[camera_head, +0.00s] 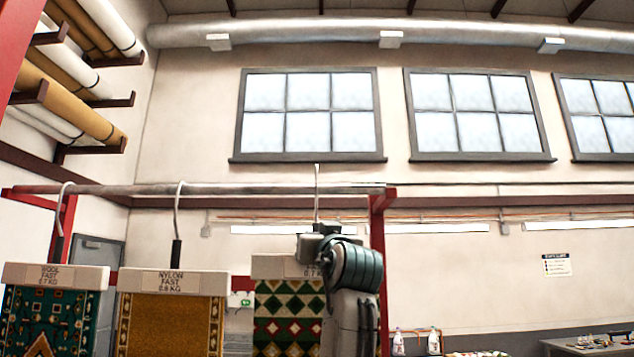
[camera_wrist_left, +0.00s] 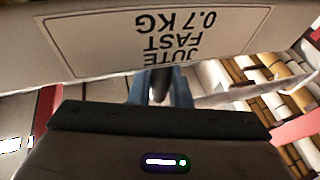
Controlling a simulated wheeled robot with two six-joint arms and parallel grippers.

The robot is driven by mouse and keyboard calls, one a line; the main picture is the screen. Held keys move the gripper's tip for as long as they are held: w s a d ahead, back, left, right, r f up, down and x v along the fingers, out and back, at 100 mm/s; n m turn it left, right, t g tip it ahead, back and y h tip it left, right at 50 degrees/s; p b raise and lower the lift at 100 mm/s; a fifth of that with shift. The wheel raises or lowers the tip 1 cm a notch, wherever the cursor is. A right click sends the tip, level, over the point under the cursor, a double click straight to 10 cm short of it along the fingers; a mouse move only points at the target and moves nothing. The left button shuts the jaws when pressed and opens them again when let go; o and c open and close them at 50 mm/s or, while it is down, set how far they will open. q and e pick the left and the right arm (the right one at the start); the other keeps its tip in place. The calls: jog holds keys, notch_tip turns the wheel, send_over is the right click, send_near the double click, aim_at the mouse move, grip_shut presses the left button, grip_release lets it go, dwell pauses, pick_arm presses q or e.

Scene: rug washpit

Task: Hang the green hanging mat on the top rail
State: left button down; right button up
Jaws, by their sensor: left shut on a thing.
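The green hanging mat (camera_head: 284,312) has green, red and cream diamonds and hangs upright below a pale header bar (camera_head: 270,268). In the left wrist view the header (camera_wrist_left: 105,45) reads "JUTE FAST 0.7 KG". My left gripper (camera_head: 318,231) is shut on the hanger stem just above this header; its fingers also show in the left wrist view (camera_wrist_left: 160,90). The metal hook (camera_head: 317,178) rises above the top rail (camera_head: 250,189), near its right end. It is seen nearly edge-on, so I cannot tell whether it bears on the rail. My right gripper is not in view.
A dark green wool mat (camera_head: 45,318) and a gold nylon mat (camera_head: 170,325) hang left of the held mat. A red post (camera_head: 377,230) stands at the rail's right end. Rolled rugs (camera_head: 75,95) lie on wall brackets at upper left. A bench (camera_head: 590,345) stands far right.

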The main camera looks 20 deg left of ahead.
pick_arm(q)
jog(key=shift+w, duration=0.35)
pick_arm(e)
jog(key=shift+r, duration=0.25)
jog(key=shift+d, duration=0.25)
pick_arm(q)
jog(key=shift+f, duration=0.1)
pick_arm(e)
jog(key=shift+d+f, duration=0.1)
